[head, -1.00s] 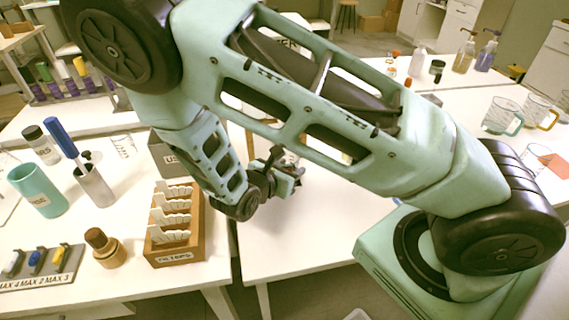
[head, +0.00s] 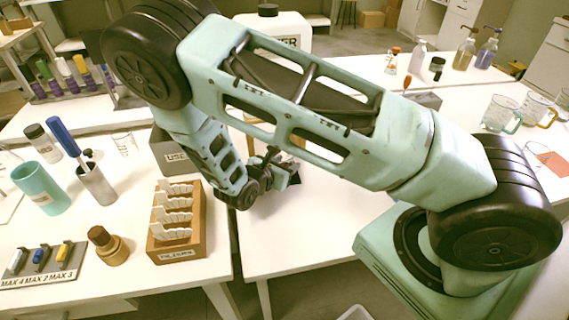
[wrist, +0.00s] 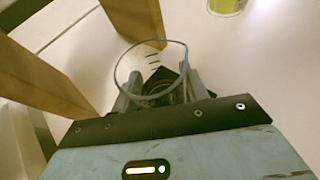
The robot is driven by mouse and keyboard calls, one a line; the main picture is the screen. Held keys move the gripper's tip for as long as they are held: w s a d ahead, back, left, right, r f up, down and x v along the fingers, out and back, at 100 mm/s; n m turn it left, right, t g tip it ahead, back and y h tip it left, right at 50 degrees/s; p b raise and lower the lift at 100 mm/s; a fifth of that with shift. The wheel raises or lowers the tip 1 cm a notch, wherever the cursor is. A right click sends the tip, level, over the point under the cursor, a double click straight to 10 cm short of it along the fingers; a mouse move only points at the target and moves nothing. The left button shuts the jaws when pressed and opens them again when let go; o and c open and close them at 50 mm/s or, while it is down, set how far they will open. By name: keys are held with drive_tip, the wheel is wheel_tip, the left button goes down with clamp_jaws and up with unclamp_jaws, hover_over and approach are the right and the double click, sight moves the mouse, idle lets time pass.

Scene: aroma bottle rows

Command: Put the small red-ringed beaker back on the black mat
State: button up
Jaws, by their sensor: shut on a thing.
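My gripper (wrist: 155,98) is shut on a small clear beaker (wrist: 151,61) in the wrist view. The beaker's round rim and dark graduation marks show between and beyond the fingers. A dull orange-red ring shows low between the fingers. In the head view my gripper (head: 277,170) is low over the white table, near the wooden rack, and the beaker cannot be made out there. I cannot tell whether the beaker touches the table. I cannot make out the black mat for certain; dark shapes near the gripper may be gripper parts.
Wooden bars (wrist: 45,70) stand close left of the beaker in the wrist view. A yellow-green item (wrist: 226,5) is at the top. In the head view, a wooden rack (head: 176,245), grey box (head: 172,155) and white jug (head: 283,30) surround the arm. Mugs (head: 502,114) stand right.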

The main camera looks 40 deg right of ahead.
drive_tip(key=o, duration=1)
drive_tip(key=shift+f, duration=0.1)
drive_tip(key=shift+o, duration=0.2)
drive_tip(key=shift+r, duration=0.25)
drive_tip(key=b+v, duration=0.1)
drive_tip(key=v, duration=1)
drive_tip(key=shift+s+a+r, duration=0.1)
drive_tip(key=shift+s+a, duration=0.1)
drive_tip(key=shift+a, duration=0.15)
drive_tip(key=s+a+r+m+g+y, duration=0.2)
drive_tip(key=s+a+r+m+y, duration=0.3)
drive_tip(key=s, duration=0.5)
drive_tip(key=s+a+r+m+g+y, duration=0.3)
drive_tip(key=s+a+r+m+y, duration=0.2)
drive_tip(key=s+r+m+y, duration=0.3)
wheel_tip(320, 180, up, 3)
drive_tip(key=shift+s+r+m, duration=0.25)
drive_tip(key=shift+s+m, duration=0.65)
drive_tip(key=shift+s, duration=0.15)
